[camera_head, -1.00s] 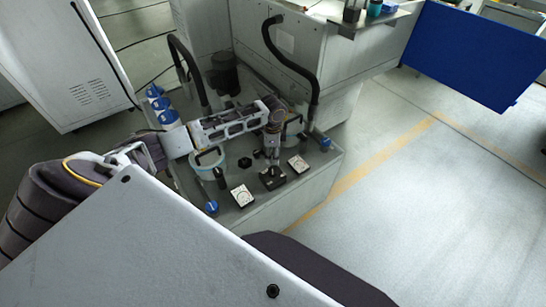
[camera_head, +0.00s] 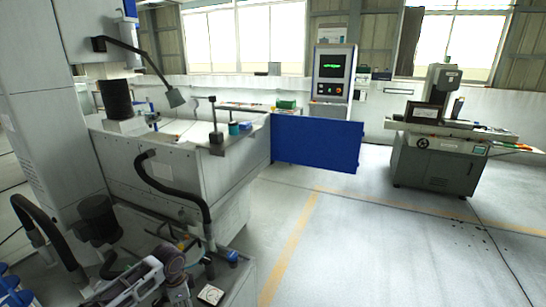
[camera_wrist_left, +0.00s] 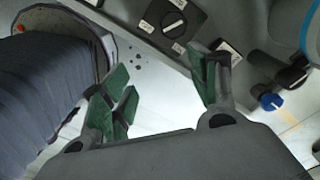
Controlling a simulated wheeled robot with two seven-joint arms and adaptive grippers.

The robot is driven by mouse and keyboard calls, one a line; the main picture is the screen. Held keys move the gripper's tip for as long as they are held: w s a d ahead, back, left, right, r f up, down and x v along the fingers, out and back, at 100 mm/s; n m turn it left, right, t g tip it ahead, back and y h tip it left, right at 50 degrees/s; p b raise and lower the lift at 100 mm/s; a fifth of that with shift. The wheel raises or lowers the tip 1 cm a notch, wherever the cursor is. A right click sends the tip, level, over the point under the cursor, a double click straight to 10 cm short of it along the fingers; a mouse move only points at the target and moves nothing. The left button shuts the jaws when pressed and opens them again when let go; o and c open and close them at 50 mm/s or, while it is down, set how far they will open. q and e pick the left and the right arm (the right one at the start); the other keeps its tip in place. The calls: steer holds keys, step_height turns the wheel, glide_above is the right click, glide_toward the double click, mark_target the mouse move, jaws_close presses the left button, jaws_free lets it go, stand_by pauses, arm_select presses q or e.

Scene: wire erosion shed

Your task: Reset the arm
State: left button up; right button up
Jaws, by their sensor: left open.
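In the head view my left arm (camera_head: 140,283) reaches over the low machine deck at the bottom left, and the lower edge of the picture cuts it off. In the left wrist view my left gripper (camera_wrist_left: 165,90) is open, with green pads on its fingers and nothing between them. Beyond its fingertips is the deck's edge, with a black rotary switch (camera_wrist_left: 175,22) on it. A blue knob (camera_wrist_left: 270,100) is right of the fingers. My right gripper is in neither current view.
A black hose (camera_head: 185,190) curves over the deck beside a grey machine. A blue panel (camera_head: 315,143) sticks out from that machine. A control cabinet (camera_head: 333,75) with a screen stands behind it, and another machine (camera_head: 440,150) at right. The floor between is clear.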

arm_select(q)
steer(key=s+d+n+t+h, duration=0.1)
steer(key=s+d+n+t, duration=0.1)
steer(key=s+d, duration=1)
steer(key=s+a+r+n+t+y, duration=0.1)
steer(key=s+a+r+n, duration=0.35)
steer(key=s+n, duration=0.45)
step_height(320, 180, down, 32)
steer(key=s+g, duration=0.1)
steer(key=s, duration=0.1)
steer(key=s+a+f, duration=0.2)
steer(key=s+f, duration=0.8)
steer(key=s, duration=0.1)
steer(key=s+a+f+g, duration=0.1)
steer(key=s+f, duration=0.9)
steer(key=s, duration=0.2)
steer(key=shift+a+m, duration=0.4)
steer(key=shift+w+f, duration=0.1)
stand_by(0.4)
